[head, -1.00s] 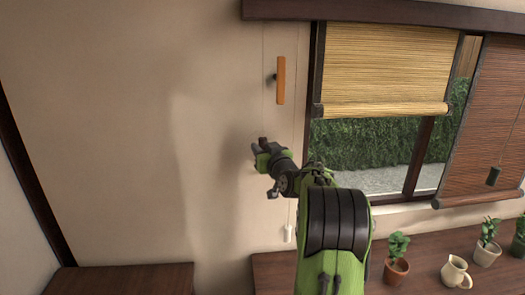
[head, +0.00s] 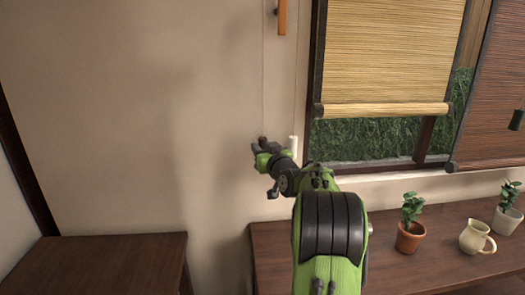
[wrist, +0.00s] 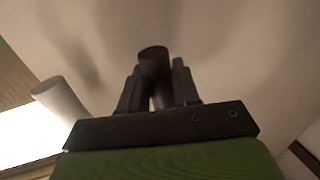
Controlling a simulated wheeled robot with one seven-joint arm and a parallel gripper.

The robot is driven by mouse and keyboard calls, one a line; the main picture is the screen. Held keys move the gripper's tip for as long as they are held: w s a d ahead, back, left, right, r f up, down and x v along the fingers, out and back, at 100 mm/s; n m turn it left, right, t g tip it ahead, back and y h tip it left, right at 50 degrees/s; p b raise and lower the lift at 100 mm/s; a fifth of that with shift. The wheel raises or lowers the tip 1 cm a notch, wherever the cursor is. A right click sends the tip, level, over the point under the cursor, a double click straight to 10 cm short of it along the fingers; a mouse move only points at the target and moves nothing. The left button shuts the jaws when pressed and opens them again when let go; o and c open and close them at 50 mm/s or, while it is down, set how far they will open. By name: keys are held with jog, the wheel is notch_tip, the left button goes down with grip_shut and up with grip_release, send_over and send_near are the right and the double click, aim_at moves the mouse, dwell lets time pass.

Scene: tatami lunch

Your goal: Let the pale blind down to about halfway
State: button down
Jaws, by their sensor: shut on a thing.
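The pale straw blind (head: 390,55) hangs over the window, with its bottom bar (head: 385,110) level and a strip of hedge and glass showing below it. Its top is out of view. Two thin cords hang on the wall to its left. My gripper (head: 262,147) is at the lower end of the left cord, shut on a dark round pull (head: 263,139). The wrist view shows this dark pull (wrist: 154,62) between the two fingers. A white pull (head: 294,149) hangs on the right cord, just right of my gripper; it also shows in the wrist view (wrist: 60,100).
An orange-brown wooden cleat (head: 282,16) is on the wall above. A darker red-brown blind (head: 490,110) hangs at right with its own dark pull (head: 516,120). Potted plants (head: 410,237) and a cream jug (head: 476,237) stand on the wooden counter (head: 330,235). The wall at left is clear.

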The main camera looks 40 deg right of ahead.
dwell(0.3)
jog(key=c, duration=0.9)
grip_release()
jog(key=shift+s, duration=0.1)
jog(key=b+v, duration=0.1)
jog(key=v, duration=1.4)
jog(key=shift+s+a+b, duration=0.2)
jog(key=shift+s+b, duration=0.05)
jog(key=shift+b, duration=0.05)
jog(key=shift+a, duration=0.1)
